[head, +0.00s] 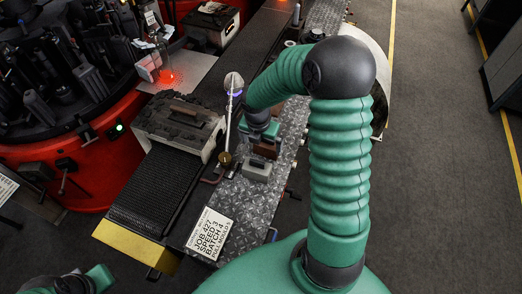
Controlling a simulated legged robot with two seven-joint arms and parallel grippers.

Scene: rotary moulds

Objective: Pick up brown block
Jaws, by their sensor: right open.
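A small reddish-brown block (267,151) sits on the metal tread plate beside the conveyor, partly hidden by my right gripper. My right gripper (262,135) is right above the block, pointing down at the end of my green arm. Its jaws are open, though its fingers are small and dark here, and I cannot tell whether they touch the block. A grey block (257,169) stands just in front of the brown one. Part of my left arm shows at the lower left edge, with its gripper out of view.
A sand-filled mould box (180,124) stands on the dark conveyor (152,190) to the left. A thin upright rod with a round grey head (233,82) stands close to my right gripper. A printed job card (212,233) lies on the plate. A red rotary machine (95,165) fills the upper left.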

